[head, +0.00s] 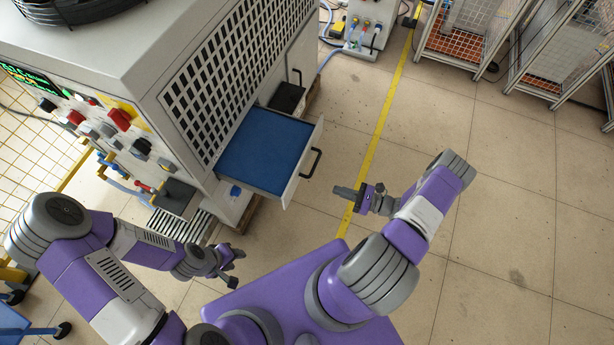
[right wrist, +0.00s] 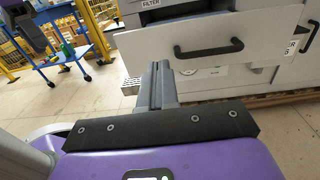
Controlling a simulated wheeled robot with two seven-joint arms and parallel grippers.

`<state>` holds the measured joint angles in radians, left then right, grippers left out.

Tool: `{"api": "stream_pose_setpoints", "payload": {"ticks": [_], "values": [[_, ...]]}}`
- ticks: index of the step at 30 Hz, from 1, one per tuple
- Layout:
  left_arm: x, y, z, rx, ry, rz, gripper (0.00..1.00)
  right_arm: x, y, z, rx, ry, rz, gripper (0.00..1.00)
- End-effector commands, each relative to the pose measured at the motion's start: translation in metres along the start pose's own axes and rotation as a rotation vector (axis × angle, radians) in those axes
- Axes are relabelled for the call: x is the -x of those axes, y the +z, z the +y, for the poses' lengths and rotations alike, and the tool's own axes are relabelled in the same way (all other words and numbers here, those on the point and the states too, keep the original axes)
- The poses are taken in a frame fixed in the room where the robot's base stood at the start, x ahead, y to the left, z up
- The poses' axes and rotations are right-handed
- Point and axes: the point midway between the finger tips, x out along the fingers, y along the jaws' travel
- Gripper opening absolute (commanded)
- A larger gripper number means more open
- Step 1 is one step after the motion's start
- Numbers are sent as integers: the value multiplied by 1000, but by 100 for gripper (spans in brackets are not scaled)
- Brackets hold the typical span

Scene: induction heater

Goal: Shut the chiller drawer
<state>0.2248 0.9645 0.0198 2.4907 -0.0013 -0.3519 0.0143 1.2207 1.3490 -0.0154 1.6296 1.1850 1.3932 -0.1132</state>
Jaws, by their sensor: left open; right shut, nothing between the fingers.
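The chiller drawer (head: 265,151) is pulled out from the side of the grey chiller (head: 150,60), with its blue inside bare. Its black handle (head: 311,163) is on the front panel, facing my right gripper. My right gripper (head: 338,191) is shut and empty, a short way out from the drawer front and apart from it. In the right wrist view the drawer front (right wrist: 270,38) and its handle (right wrist: 209,48) show beyond the shut fingers (right wrist: 158,72). My left gripper (head: 236,268) is open and empty, low in front of the chiller, away from the drawer.
A second black handle (head: 295,77) is on the chiller side beyond the drawer. A yellow floor line (head: 383,115) runs past the drawer. Wire-mesh racks (head: 470,35) stand at the top right. The tiled floor at right is clear. A blue cart (right wrist: 58,45) shows in the right wrist view.

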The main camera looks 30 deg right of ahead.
Motion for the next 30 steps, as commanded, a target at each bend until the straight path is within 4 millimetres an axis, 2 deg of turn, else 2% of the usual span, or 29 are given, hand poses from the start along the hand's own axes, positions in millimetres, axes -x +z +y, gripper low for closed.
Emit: {"api": "stream_pose_setpoints", "payload": {"ticks": [2,5,21,24,30], "values": [[0,0,0,0,0,0,43,3,1,-5,1,-29,-16,0],[0,0,0,0,0,0,43,-6,2,-7,2,-35,-23,0],[-5,0,-2,0,0,0,43,-112,3,-9,1,-29,-20,0],[-6,0,-2,0,0,0,43,-124,4,-9,1,-29,-20,0],[-7,0,-3,0,0,0,43,-134,4,-10,2,-31,-18,0]]}}
